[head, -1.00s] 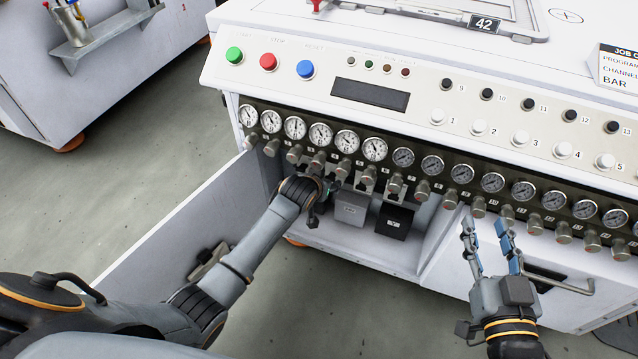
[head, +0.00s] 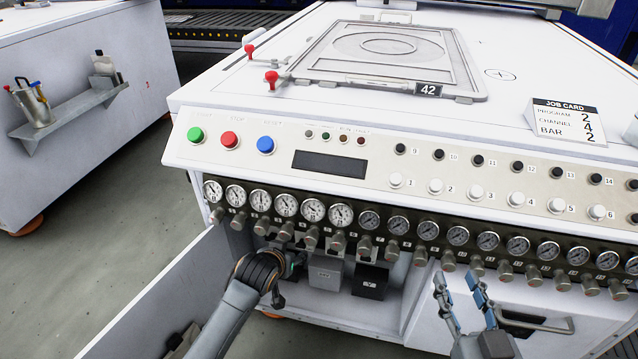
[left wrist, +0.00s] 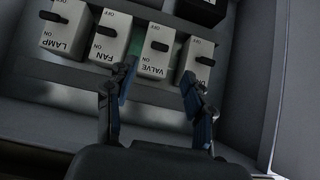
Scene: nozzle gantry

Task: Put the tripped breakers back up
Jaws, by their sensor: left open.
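In the left wrist view a row of breakers shows: LAMP (left wrist: 64,30), FAN (left wrist: 112,38), VALVE (left wrist: 155,65) and one at the right (left wrist: 200,78) whose label is mostly covered. Each has a black handle between OFF and ON marks. In the head view my left gripper (head: 283,284) reaches into the open cabinet, fingers mostly hidden. My right gripper (head: 458,282) is open before the cabinet front.
Gauges and knobs (head: 340,222) run above the cabinet opening. A grey box (head: 325,273) and a black box (head: 370,281) are inside, right of my left gripper. The open door (head: 165,295) is at left. A drawer handle (head: 545,325) is near my right gripper.

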